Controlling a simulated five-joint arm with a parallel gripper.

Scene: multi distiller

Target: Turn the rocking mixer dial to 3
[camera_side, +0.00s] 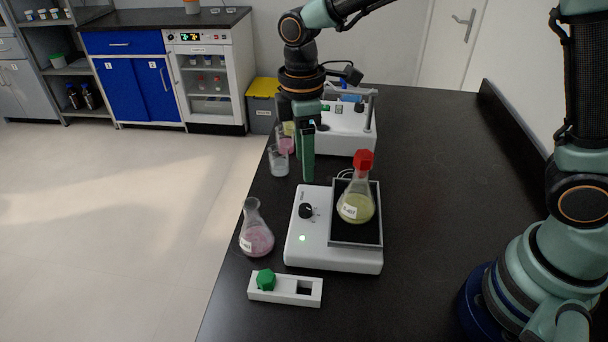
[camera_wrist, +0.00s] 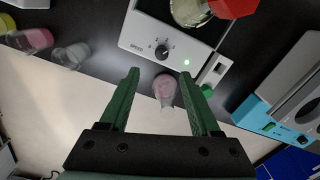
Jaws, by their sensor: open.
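The rocking mixer (camera_side: 298,252) is a white box on the black bench, with a lit green light. Its black dial (camera_side: 306,211) is on the left part of its top, and it also shows in the wrist view (camera_wrist: 162,51) with small number marks around it. I cannot read clearly which number it points to. A flask with yellow liquid and a red cap (camera_side: 356,204) stands on the mixer's black tray (camera_side: 343,241). My gripper (camera_side: 307,178) points down above the bench, behind the dial and apart from it. In the wrist view its green fingers (camera_wrist: 159,84) are spread and empty.
A flask with pink liquid (camera_side: 256,239) stands left of the mixer, near the bench edge. A white holder (camera_side: 311,299) with a green cap (camera_side: 266,280) lies in front. Beakers (camera_side: 278,162) and another white device (camera_side: 343,142) stand behind. Bench right of the mixer is clear.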

